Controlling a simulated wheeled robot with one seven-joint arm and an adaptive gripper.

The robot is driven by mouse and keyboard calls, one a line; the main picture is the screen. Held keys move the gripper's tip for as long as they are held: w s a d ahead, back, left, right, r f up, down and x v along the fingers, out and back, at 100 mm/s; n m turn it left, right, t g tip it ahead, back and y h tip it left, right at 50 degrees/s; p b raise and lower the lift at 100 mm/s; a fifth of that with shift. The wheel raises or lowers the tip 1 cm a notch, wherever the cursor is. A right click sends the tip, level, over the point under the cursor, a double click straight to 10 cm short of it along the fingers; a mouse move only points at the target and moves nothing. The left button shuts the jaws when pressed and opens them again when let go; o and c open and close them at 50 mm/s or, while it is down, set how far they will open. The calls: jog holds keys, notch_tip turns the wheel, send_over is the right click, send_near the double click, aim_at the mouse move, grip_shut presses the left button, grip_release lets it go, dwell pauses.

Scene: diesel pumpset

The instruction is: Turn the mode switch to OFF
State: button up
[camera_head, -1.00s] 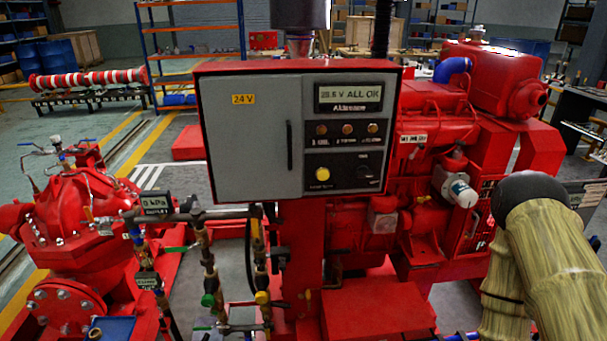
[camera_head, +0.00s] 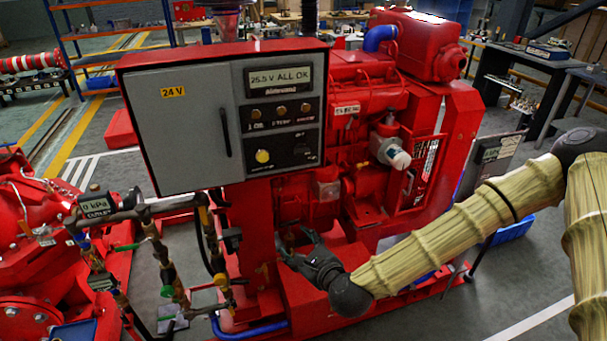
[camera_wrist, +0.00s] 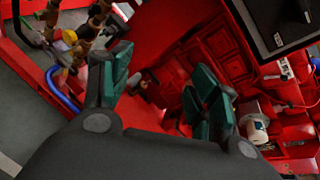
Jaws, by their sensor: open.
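The control panel (camera_head: 185,125) is a grey box with a red frame, a display reading "25.5 V ALL OK", a row of small lamps and a lower black plate. On that plate are a yellow button (camera_head: 263,156) and a dark round knob (camera_head: 300,151), which looks like the mode switch; its setting is too small to read. My gripper (camera_head: 292,243) is open and empty, below and apart from the panel, in front of the red engine base.
Pipes and valves with coloured handles (camera_head: 165,255) stand left of my gripper. The red engine (camera_head: 370,120) with a white filter (camera_head: 392,153) is behind and right. A blue hose (camera_head: 250,330) runs low in front. The space before the panel face looks clear.

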aim_at(304, 155)
jog(key=w+d+r+m+t+h+p, duration=0.15)
jog(key=w+r+m, duration=0.25)
jog(key=r, duration=0.4)
jog(key=w+d+r+m+t, duration=0.3)
jog(key=w+r+m, duration=0.1)
jog(key=r, duration=0.4)
jog(key=p+x, duration=0.1)
jog(key=x, duration=0.2)
jog(key=p+x, duration=0.1)
jog(key=x, duration=0.1)
jog(key=p+x, duration=0.1)
jog(key=x, duration=0.2)
jog(key=shift+w+a+r, duration=0.2)
jog(key=shift+w+r, duration=0.05)
jog(key=shift+w, duration=0.1)
jog(key=shift+x, duration=0.95)
jog(key=shift+f, duration=0.1)
jog(key=shift+c, duration=0.2)
jog(key=c, duration=1)
